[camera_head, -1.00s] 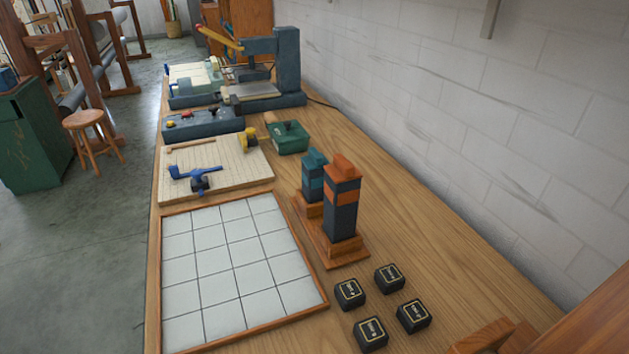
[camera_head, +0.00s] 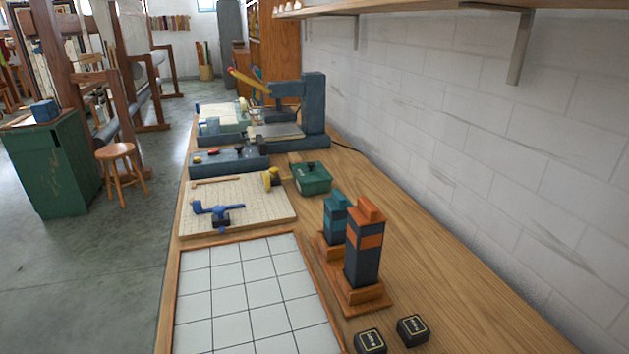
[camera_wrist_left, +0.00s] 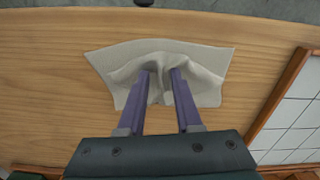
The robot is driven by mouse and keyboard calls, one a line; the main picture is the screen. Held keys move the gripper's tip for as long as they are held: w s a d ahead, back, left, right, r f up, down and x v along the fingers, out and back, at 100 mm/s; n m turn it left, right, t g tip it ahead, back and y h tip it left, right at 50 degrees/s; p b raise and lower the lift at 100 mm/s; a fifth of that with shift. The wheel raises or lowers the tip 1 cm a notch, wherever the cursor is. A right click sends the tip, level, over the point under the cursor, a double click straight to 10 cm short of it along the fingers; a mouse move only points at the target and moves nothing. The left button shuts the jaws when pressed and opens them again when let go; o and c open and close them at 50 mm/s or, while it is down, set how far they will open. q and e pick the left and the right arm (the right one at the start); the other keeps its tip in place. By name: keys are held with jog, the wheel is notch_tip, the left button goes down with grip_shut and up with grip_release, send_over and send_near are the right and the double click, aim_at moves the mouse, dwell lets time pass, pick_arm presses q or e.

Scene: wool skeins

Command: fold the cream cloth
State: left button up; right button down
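The cream cloth (camera_wrist_left: 208,62) lies on the wooden table in the left wrist view. It is rumpled, with raised folds around and between my fingertips, and its far edge and corners lie spread out. My left gripper (camera_wrist_left: 161,72) is over the middle of the cloth, its two purple fingers apart with a cloth fold showing between them. Whether the fingers touch the fold is hard to tell. The head view shows neither the cloth nor either of my grippers.
A wood-framed tiled board (camera_head: 170,318) lies on the bench (camera_head: 455,290). Behind are a pale board (camera_head: 262,207) and a green box (camera_head: 312,179). A wall runs along the right.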

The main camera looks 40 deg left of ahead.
pick_arm(q)
jog(key=o, duration=1)
jog(key=s+a, duration=0.1)
jog(key=s+p, duration=0.1)
jog(key=s, duration=0.1)
jog(key=shift+a+r, duration=0.1)
jog(key=shift+a, duration=0.25)
jog(key=shift+w, duration=0.1)
jog(key=shift+d+r+p, duration=0.1)
jog(key=shift+r+p, duration=0.15)
jog(key=shift+p, duration=0.1)
notch_tip(320, 180, up, 8)
jog(key=p, duration=0.8)
jog(key=shift+r+p, duration=0.15)
jog(key=shift+p, duration=0.15)
